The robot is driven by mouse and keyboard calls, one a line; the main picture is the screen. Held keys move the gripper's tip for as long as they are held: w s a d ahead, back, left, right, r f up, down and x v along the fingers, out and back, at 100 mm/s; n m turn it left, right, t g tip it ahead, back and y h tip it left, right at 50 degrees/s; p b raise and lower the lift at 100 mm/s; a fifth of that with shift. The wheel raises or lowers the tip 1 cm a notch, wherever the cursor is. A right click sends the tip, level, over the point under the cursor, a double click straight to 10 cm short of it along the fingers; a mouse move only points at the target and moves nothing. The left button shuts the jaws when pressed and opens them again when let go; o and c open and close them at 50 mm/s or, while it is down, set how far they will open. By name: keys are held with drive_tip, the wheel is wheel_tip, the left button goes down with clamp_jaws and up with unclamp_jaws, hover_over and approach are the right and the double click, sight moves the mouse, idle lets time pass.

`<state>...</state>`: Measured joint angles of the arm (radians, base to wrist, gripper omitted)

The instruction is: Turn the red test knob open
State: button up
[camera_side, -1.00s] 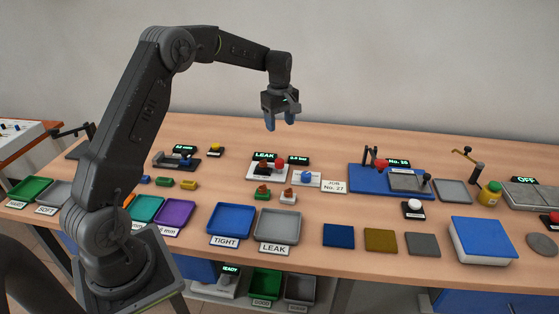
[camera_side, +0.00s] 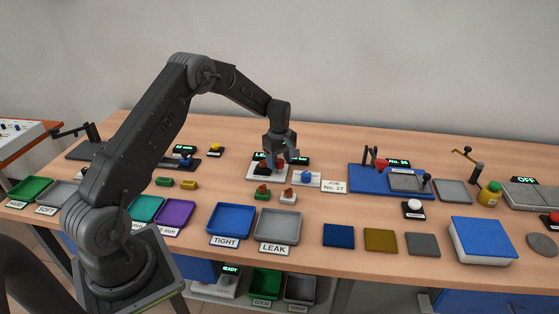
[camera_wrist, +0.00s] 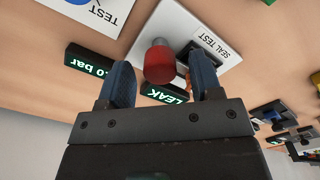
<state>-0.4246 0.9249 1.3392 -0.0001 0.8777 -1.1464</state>
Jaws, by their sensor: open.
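The red test knob (camera_wrist: 159,63) shows in the wrist view on the white plate labelled SEAL TEST (camera_wrist: 205,42). My gripper (camera_wrist: 161,78) is open, with one blue finger to each side of the knob. The fingers look apart from the knob. In the side view my gripper (camera_side: 279,161) points down over the seal test station (camera_side: 256,174), and the knob is mostly hidden behind the fingers there.
The LEAK display (camera_wrist: 166,94) and a bar display (camera_wrist: 90,60) stand close to the fingers. Two small parts on green and white bases (camera_side: 263,193) stand in front, before blue TIGHT (camera_side: 231,221) and grey LEAK trays (camera_side: 278,226).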

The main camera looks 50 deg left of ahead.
drive_tip(key=shift+f, duration=0.2)
drive_tip(key=c, duration=0.9)
